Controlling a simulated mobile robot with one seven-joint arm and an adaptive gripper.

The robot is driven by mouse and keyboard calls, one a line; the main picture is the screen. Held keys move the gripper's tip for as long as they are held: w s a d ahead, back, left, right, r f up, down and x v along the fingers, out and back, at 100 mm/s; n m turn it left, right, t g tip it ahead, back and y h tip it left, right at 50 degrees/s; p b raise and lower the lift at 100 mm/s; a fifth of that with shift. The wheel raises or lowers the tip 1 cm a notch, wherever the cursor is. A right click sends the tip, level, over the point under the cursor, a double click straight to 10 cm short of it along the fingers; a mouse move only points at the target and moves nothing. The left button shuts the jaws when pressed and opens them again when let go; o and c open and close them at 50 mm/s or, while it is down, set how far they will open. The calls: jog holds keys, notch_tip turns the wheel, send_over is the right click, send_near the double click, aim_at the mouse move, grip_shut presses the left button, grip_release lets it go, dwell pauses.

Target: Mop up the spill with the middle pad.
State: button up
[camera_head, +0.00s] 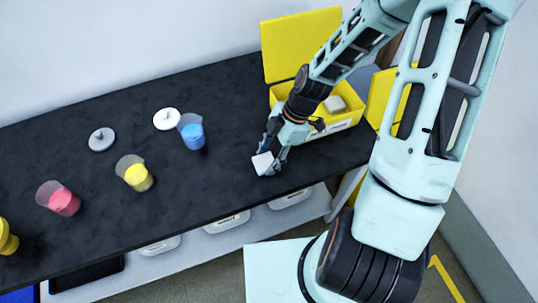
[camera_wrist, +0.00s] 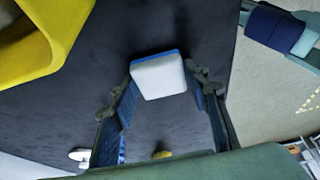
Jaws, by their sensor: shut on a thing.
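My gripper (camera_head: 267,158) is shut on a white pad (camera_head: 262,163), above or at the black bench top, in front of the yellow box. In the wrist view the pad (camera_wrist: 159,76) sits between the two fingertips (camera_wrist: 160,84) and shows a blue edge along its far side. Another pale pad (camera_head: 335,104) lies in the yellow box (camera_head: 349,124). I cannot tell whether the held pad touches the bench. No spill can be made out in either view.
On the black bench (camera_head: 90,185) stand a blue beaker (camera_head: 193,136), a yellow beaker (camera_head: 137,177) and a pink beaker (camera_head: 65,202). A white disc (camera_head: 166,119) and a grey lid (camera_head: 102,139) lie behind them. The bench's front edge is close to my gripper.

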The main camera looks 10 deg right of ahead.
jog(key=shift+w+a+b, duration=0.15)
jog(key=shift+w+a, duration=0.15)
jog(key=shift+w, duration=0.65)
jog(key=shift+w+a+b, duration=0.15)
jog(key=shift+w+a, duration=0.1)
jog(key=shift+w, duration=0.7)
jog(key=shift+s, duration=0.1)
jog(key=shift+s+d, duration=0.25)
jog(key=shift+s, duration=0.6)
notch_tip(320, 180, up, 7)
jog(key=p, duration=0.6)
